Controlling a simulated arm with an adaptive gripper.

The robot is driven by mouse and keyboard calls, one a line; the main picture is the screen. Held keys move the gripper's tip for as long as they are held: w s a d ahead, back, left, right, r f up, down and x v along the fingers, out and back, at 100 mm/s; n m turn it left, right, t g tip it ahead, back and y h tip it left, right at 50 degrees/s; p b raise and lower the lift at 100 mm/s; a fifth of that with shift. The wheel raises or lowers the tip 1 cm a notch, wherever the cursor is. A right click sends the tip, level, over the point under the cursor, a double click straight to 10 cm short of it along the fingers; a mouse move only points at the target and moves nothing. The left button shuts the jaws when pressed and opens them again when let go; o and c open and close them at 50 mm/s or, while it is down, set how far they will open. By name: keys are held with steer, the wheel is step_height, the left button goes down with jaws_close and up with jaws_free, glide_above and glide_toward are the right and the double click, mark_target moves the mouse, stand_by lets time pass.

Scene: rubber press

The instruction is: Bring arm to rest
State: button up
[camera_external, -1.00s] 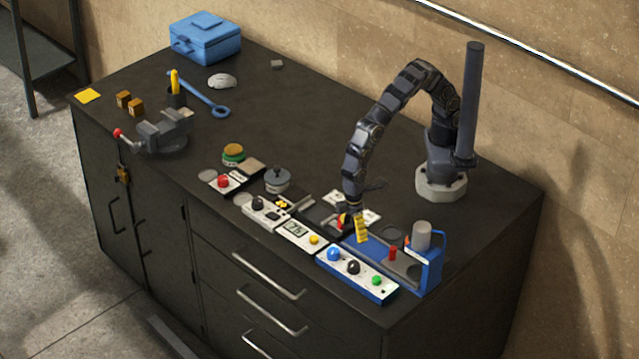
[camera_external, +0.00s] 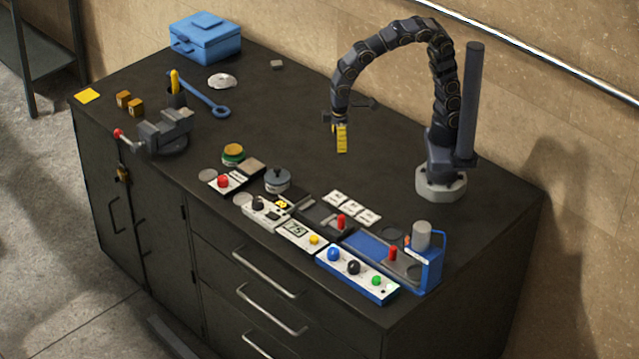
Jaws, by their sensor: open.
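My gripper (camera_external: 341,140) hangs above the middle of the dark workbench (camera_external: 290,135), with its yellow fingers pointing down. It is open and nothing shows between the fingers. The arm arches up and over from its base at the right of the bench. The gripper is apart from every object. The rubber press panels stand along the front edge: a blue panel (camera_external: 355,274) with several buttons, a white panel with a display (camera_external: 300,236), and red levers (camera_external: 341,222) behind them.
A blue press frame (camera_external: 434,262) with a grey cylinder (camera_external: 422,236) stands at the front right. A vise (camera_external: 165,133), a wrench (camera_external: 205,97), a blue toolbox (camera_external: 205,40) and wooden blocks (camera_external: 124,99) are at the left.

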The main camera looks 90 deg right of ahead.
steer(key=s+d+r+m, duration=0.1)
steer(key=s+d+r, duration=0.3)
steer(key=s+d, duration=0.6)
steer(key=s+d+g, duration=0.1)
steer(key=s+d, duration=0.4)
steer(key=s, duration=0.5)
steer(key=shift+s+d+f+g+y, duration=0.2)
steer(key=shift+s+d+g+y, duration=0.1)
steer(key=shift+s+g+y, duration=0.1)
steer(key=o, duration=0.4)
steer(key=shift+c, duration=0.2)
steer(key=shift+o, duration=1.1)
steer(key=shift+w+r+m, duration=0.15)
steer(key=shift+w+m, duration=0.15)
steer(key=shift+w, duration=0.05)
steer(key=w+a+r+m+t, duration=0.3)
steer(key=w+a+m, duration=0.6)
steer(key=w+a, duration=1.1)
step_height(320, 180, down, 9)
steer(key=w+d+g, duration=0.1)
steer(key=shift+d+r, duration=0.15)
steer(key=shift+r, duration=0.05)
